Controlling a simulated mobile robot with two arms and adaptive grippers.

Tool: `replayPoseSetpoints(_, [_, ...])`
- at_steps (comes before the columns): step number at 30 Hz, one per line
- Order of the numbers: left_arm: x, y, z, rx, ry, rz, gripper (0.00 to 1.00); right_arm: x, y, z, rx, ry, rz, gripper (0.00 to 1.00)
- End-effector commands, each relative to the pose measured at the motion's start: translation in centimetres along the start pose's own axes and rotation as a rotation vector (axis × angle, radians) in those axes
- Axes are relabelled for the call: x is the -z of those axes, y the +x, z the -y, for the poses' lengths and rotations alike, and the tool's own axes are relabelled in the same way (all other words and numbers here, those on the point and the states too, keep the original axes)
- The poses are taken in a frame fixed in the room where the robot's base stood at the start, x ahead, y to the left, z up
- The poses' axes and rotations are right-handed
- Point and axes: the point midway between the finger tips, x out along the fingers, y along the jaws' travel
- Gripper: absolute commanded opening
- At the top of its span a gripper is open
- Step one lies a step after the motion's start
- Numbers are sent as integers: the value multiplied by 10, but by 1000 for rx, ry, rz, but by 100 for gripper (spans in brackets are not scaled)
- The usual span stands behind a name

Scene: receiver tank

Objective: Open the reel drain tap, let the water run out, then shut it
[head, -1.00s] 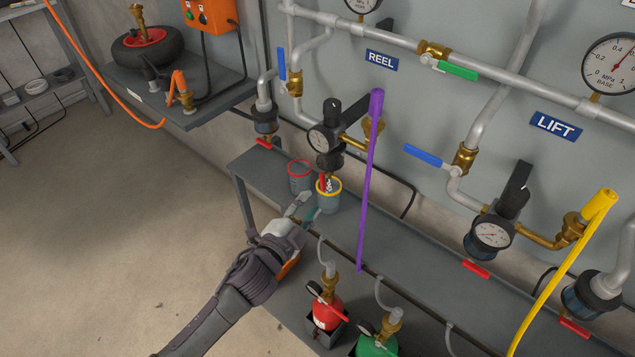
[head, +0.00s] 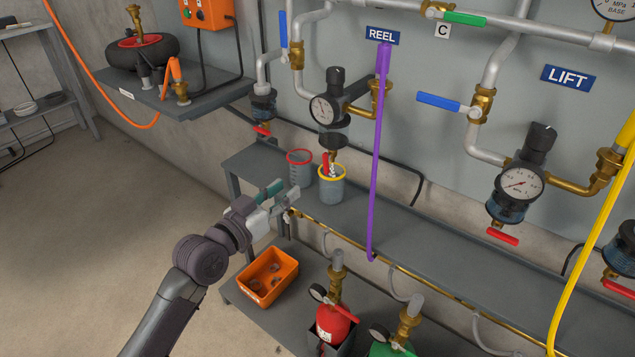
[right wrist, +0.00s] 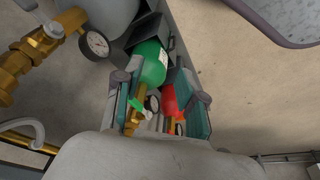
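The reel drain tap's red lever (head: 325,163) hangs down under the REEL regulator (head: 328,109). It points along the tap, unlike the crosswise red levers elsewhere. A yellow-rimmed cup (head: 331,190) stands on the shelf directly below the tap. Something pale shows between tap and cup; I cannot tell whether it is water or the spout. My left gripper (head: 279,194) is to the left of the cup, clear of the lever; its fingers look apart and empty. My right gripper (right wrist: 165,105) shows in the right wrist view with fingers wide apart, above the cylinders, holding nothing.
A red-rimmed cup (head: 299,168) stands left of the yellow-rimmed one. A purple hose (head: 377,160) hangs to the right. An orange bin (head: 267,275), a red cylinder (head: 333,323) and a green cylinder (head: 392,347) are lower down. The LIFT regulator (head: 521,183) is at right.

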Motion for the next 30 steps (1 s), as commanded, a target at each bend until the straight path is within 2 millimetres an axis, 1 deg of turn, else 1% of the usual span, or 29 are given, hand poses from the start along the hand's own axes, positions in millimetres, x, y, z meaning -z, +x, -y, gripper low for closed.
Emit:
replayPoseSetpoints(1, [-3,0,0,-13,-30,-10,35,0,-8,0,-2,1,-11,40])
replayPoseSetpoints(4, [1,0,0,-30,-71,-22,35,-1,-24,-1,-3,1,-16,40])
replayPoseSetpoints(6, [4,1,0,-36,-83,-26,35,-2,-29,-1,-3,1,-17,40])
replayPoseSetpoints(8, [5,5,0,-38,-88,-28,35,-2,-30,-1,-3,2,-17,40])
replayPoseSetpoints(11, [5,16,-1,-38,-90,-28,35,-2,-29,-1,-3,2,-17,40])
replayPoseSetpoints(17, [6,56,-3,-39,-89,-27,35,-4,-22,-1,-3,2,-17,40])
replayPoseSetpoints(21, [6,87,-4,-39,-88,-27,35,8,-17,1,0,0,-78,40])
replayPoseSetpoints(24, [6,106,-5,-38,-87,-26,35,30,-15,3,4,-4,-177,40])
replayPoseSetpoints(27, [6,120,-5,-37,-86,-25,35,47,-16,5,8,-7,-259,40])
replayPoseSetpoints(30, [7,129,-6,-38,-86,-25,35,59,-17,7,12,-9,-318,40])
